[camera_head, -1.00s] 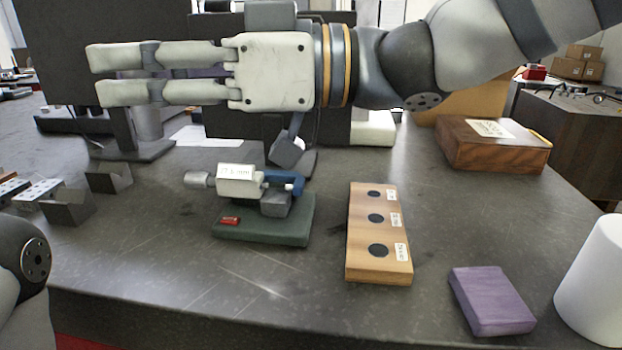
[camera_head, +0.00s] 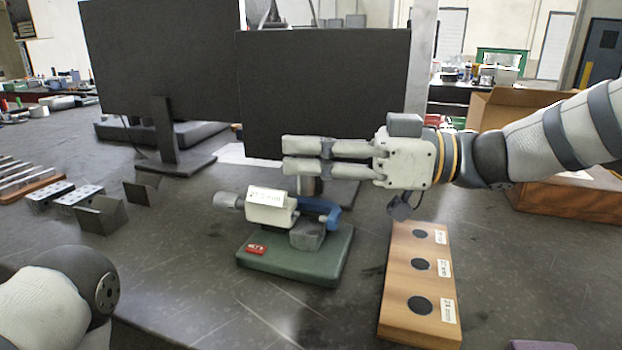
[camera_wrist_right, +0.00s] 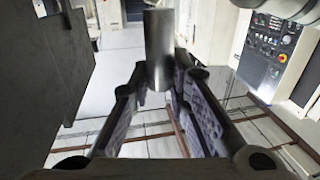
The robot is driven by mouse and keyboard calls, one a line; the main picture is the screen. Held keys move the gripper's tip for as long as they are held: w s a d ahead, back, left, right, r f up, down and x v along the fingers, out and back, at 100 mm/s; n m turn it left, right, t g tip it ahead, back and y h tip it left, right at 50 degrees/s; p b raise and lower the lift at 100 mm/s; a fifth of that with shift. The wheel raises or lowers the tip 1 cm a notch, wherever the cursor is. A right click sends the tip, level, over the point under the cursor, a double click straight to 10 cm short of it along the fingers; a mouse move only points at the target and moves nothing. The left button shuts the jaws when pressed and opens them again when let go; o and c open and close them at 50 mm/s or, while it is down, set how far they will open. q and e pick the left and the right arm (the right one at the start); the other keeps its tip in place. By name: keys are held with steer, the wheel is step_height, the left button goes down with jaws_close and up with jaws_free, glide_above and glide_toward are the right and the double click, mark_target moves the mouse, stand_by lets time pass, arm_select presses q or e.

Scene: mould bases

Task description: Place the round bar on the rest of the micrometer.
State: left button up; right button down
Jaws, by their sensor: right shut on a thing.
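The micrometer lies on a green base (camera_head: 290,262). It has a white labelled body (camera_head: 268,208), a blue frame (camera_head: 322,211) and a grey block-shaped rest (camera_head: 307,235) with nothing visible on it. My right gripper (camera_head: 284,155) reaches in from the right, with its fingers level above and apparently behind the micrometer. It is shut on the round bar (camera_head: 309,187), a grey cylinder hanging upright below the fingers. The bar also shows between the fingers in the right wrist view (camera_wrist_right: 158,48). Its lower end is close to the micrometer's outline; I cannot tell the gap. My left gripper is out of view.
A wooden block with three dark round spots (camera_head: 421,266) stands right of the micrometer. Dark monitors (camera_head: 320,85) stand behind. Grey V-shaped blocks (camera_head: 100,214) lie at left. A purple block (camera_head: 543,345) shows at the bottom edge.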

mark_target(311, 190)
steer(key=shift+w+d+f, duration=0.15)
steer(key=shift+f, duration=2.15)
steer(key=c, duration=1.5)
jaws_free()
steer(key=shift+f, duration=0.15)
steer(key=shift+r, duration=0.25)
steer(key=d, duration=0.4)
steer(key=s+d, duration=0.1)
steer(key=d, duration=0.3)
steer(key=d+r, duration=0.1)
steer(key=d, duration=0.3)
steer(key=shift+s, duration=0.15)
